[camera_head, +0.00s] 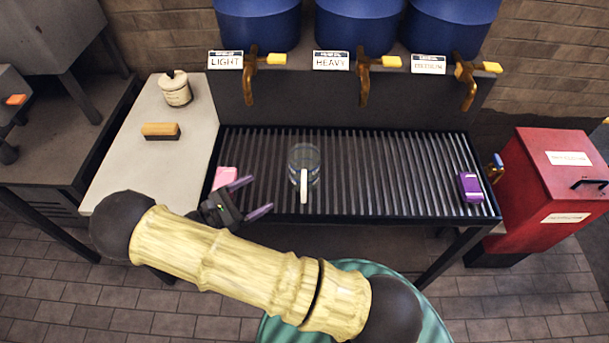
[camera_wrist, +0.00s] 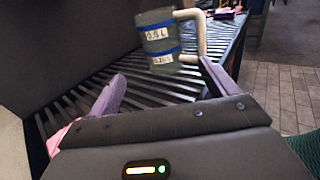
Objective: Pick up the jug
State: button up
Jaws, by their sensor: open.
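The slatted rack (camera_head: 400,165) is mostly clear. A pink item (camera_head: 225,177) lies close beside my gripper. A purple item (camera_head: 470,187) lies at the rack's right end. Brass taps (camera_head: 363,85) hang above. A pot (camera_head: 175,90) and brush (camera_head: 160,131) are on the left counter; a red bin (camera_head: 550,190) stands right.

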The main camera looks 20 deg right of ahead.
aim_at(291, 174)
jog(key=p+x, duration=0.2)
jog(key=x, duration=0.9)
jog(key=shift+d, duration=0.4)
jog(key=shift+w, duration=0.1)
jog(key=shift+p+x, duration=0.6)
jog(key=shift+x, duration=2.05)
jog(key=shift+r, duration=0.2)
jog(key=shift+c, duration=0.3)
jog(key=c, duration=0.8)
notch_tip(291, 174, up, 10)
